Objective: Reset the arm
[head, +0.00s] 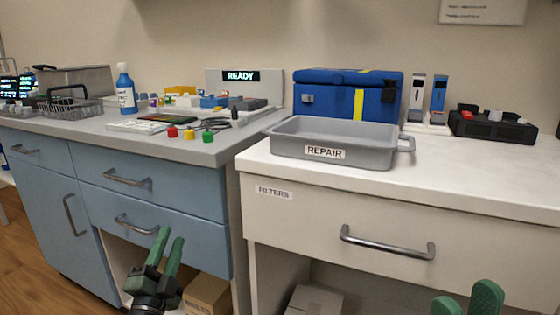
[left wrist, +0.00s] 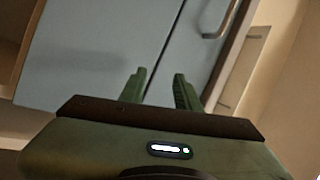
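My left gripper (head: 166,252) is in front of the open bay under the blue cabinet's drawers, its green fingers pointing up. It also shows in the left wrist view (left wrist: 158,88), with the two fingers apart and nothing between them. My right gripper (head: 468,303) shows only its green fingertips at the bottom right edge of the head view. A gap lies between these fingertips and no object shows there; the rest of that gripper is out of frame.
A blue cabinet (head: 150,200) and a white cabinet with a drawer (head: 320,225) stand ahead. A grey REPAIR tray (head: 375,155), a blue case (head: 335,92) and a spray bottle (head: 126,92) are on the counters. Cardboard boxes (head: 208,295) sit below.

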